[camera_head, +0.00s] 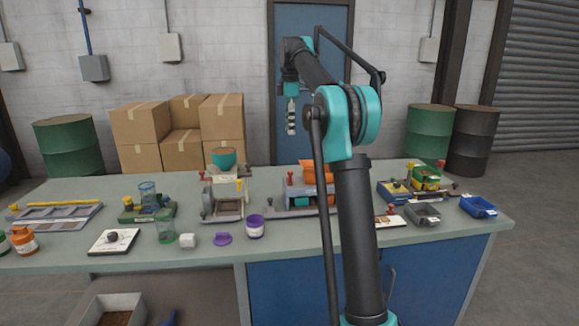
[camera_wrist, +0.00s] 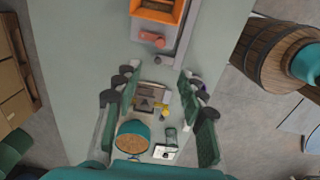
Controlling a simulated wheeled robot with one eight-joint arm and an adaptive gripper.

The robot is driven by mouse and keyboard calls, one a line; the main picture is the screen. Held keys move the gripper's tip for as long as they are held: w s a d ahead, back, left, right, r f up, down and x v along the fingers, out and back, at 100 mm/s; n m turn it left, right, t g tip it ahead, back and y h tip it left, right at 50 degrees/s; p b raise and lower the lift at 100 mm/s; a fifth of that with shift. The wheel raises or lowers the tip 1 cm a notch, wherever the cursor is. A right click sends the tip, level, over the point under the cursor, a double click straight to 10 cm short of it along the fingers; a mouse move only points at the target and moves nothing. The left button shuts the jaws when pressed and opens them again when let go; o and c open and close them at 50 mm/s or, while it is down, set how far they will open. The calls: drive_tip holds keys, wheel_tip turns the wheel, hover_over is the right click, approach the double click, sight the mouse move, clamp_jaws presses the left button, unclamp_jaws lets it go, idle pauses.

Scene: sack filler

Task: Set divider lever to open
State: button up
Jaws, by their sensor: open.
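My gripper (camera_head: 291,118) hangs in the air above the table, in front of the blue door, its fingers pointing down. In the wrist view its two dark green fingers (camera_wrist: 158,115) are spread apart with nothing between their tips. A grey machine (camera_head: 222,208) with a teal bowl (camera_head: 221,158) of brown fill stands below and left of the gripper. It has a red knob (camera_head: 203,174) and a yellow lever (camera_head: 239,184); the yellow lever shows in the wrist view (camera_wrist: 163,111). Which lever is the divider lever, and how it is set, I cannot tell.
An orange hopper machine (camera_head: 317,173) stands right of the grey one, partly hidden by my arm. A purple cup (camera_head: 255,227), a purple lid (camera_head: 222,239) and a green glass (camera_head: 166,232) stand near the front. A blue tray (camera_head: 479,206) is at right. The air around my gripper is clear.

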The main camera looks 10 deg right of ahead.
sight(290, 171)
wheel_tip(290, 171, down, 16)
drive_tip(key=shift+f, duration=0.15)
idle(0.3)
drive_tip(key=shift+c, duration=0.4)
clamp_jaws()
